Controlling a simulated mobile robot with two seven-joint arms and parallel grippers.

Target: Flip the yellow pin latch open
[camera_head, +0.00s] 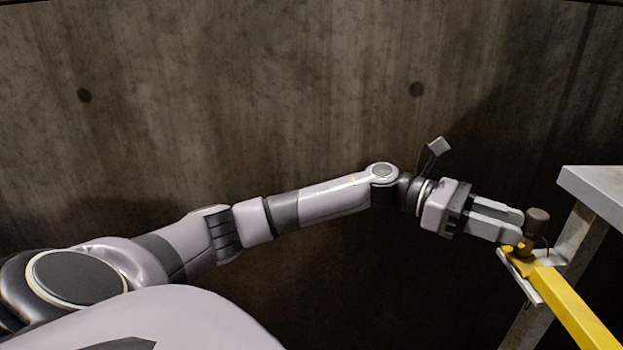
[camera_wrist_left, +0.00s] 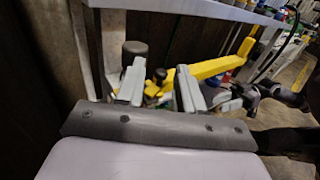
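The knob (camera_wrist_left: 135,49) shows behind the left finger there. I cannot tell whether a finger touches it.
A grey metal table or frame (camera_head: 595,190) stands at the right, its leg close behind the latch. A concrete wall (camera_head: 250,90) fills the background. In the left wrist view, a shelf (camera_wrist_left: 205,10) holds several small colourful items, and a black cable (camera_wrist_left: 290,45) hangs at the right.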

